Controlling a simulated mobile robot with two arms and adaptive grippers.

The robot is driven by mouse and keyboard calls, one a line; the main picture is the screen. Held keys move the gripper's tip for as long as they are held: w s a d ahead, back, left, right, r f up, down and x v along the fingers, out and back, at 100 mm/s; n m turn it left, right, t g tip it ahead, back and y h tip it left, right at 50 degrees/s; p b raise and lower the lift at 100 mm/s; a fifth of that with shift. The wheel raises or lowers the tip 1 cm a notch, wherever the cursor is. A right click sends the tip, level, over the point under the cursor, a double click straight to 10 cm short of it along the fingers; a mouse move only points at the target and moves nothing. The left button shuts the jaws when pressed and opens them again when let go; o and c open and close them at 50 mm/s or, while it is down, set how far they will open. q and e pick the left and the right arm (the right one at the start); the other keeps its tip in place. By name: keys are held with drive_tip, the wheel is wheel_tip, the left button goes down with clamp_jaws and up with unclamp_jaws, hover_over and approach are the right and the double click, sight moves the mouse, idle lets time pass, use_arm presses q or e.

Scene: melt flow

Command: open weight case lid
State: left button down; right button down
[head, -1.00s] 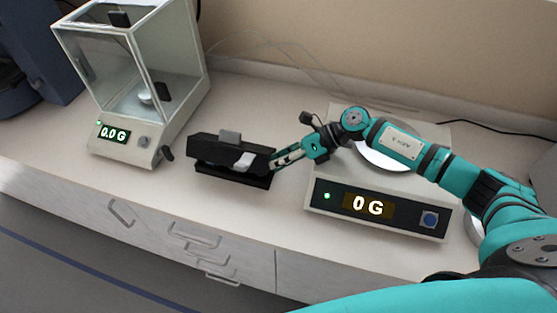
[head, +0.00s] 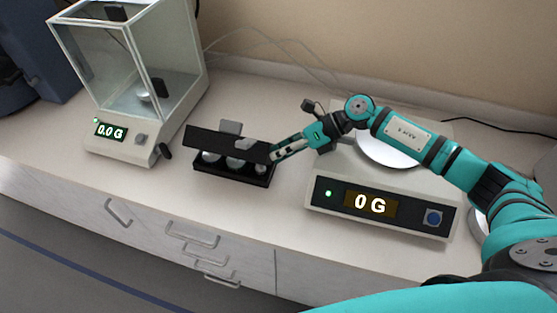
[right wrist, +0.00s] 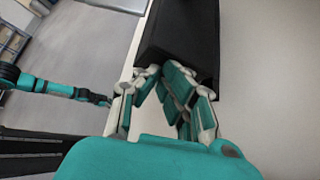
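The black weight case (head: 232,175) stands on the bench between the two balances. Its dark lid (head: 210,139) is raised off the base along the front, and several silvery weights (head: 236,162) show in the gap. My right gripper (head: 277,153) is at the right end of the lid, touching or very near it. In the right wrist view the fingers (right wrist: 160,72) come together at the tips against the black lid (right wrist: 180,40); no object shows clearly pinched between them. A teal arm, apparently my left one, shows at the left there; its gripper is too small to read.
A glass-walled balance (head: 118,143) reading 0.0 G stands at the left. A flat balance (head: 330,205) reading 0 G, with a round metal pan (head: 385,153), stands at the right under my right arm. The bench front edge and drawers lie just before the case.

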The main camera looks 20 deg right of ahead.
drive_tip(key=shift+w+d+r+m+g+y+b, duration=0.35)
drive_tip(key=shift+w+r+b, duration=0.3)
drive_tip(key=shift+b, duration=0.9)
drive_tip(key=shift+w+d+r+m+g+y+b, duration=0.15)
drive_tip(key=shift+w+d+r+m+y+b, duration=0.45)
drive_tip(key=shift+b, duration=0.95)
drive_tip(key=shift+a, duration=0.1)
drive_tip(key=v, duration=1.2)
drive_tip(key=shift+w+a, duration=0.1)
drive_tip(key=shift+w, duration=0.1)
drive_tip(key=shift+r, duration=0.1)
